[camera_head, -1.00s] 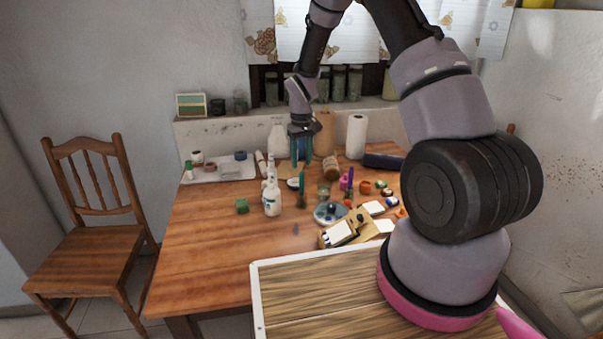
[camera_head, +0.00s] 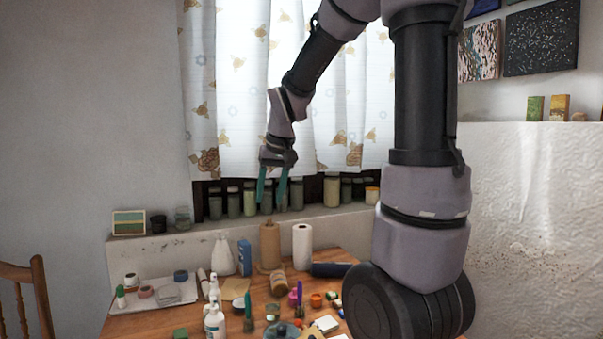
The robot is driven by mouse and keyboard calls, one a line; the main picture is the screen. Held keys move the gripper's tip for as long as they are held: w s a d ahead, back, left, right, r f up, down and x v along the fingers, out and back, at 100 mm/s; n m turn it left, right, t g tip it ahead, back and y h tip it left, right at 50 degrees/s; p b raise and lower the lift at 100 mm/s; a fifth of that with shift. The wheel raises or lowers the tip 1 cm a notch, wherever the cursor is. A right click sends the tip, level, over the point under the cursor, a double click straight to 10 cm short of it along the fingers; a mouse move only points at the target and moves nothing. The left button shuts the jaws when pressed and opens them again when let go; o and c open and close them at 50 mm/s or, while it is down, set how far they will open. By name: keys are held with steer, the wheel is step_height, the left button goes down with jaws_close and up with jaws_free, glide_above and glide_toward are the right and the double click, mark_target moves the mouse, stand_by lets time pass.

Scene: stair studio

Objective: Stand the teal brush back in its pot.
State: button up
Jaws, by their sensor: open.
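My gripper (camera_head: 271,185) is open and empty, its two teal fingers pointing down in front of the jars and curtain, well above the table. A slim teal upright thing (camera_head: 248,300), which looks like the brush, stands on the table right of the white bottles. Its lower end meets a small dark green piece (camera_head: 248,325); I cannot tell whether that is its pot. A small clear glass (camera_head: 272,312) stands just right of it, apart from the gripper.
White pump bottles (camera_head: 214,322) stand left of the teal thing. A paper roll (camera_head: 302,246), a brown roll (camera_head: 269,246) and a blue carton (camera_head: 244,258) stand behind. A white tray (camera_head: 176,296) lies at left. Jars (camera_head: 332,191) line the sill behind my gripper.

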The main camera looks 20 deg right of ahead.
steer(key=s+r+m+t, duration=0.1)
steer(key=s+r, duration=0.1)
steer(key=s, duration=0.3)
steer(key=s+r+m+t, duration=0.1)
steer(key=s+r, duration=0.2)
steer(key=s, duration=0.3)
steer(key=s+d+r+m+t+y, duration=0.1)
steer(key=s+r, duration=0.1)
steer(key=s, duration=0.4)
steer(key=shift+s+r+t, duration=0.15)
steer(key=shift+r+t, duration=0.15)
steer(key=shift+r, duration=0.05)
steer(key=shift+d, duration=0.1)
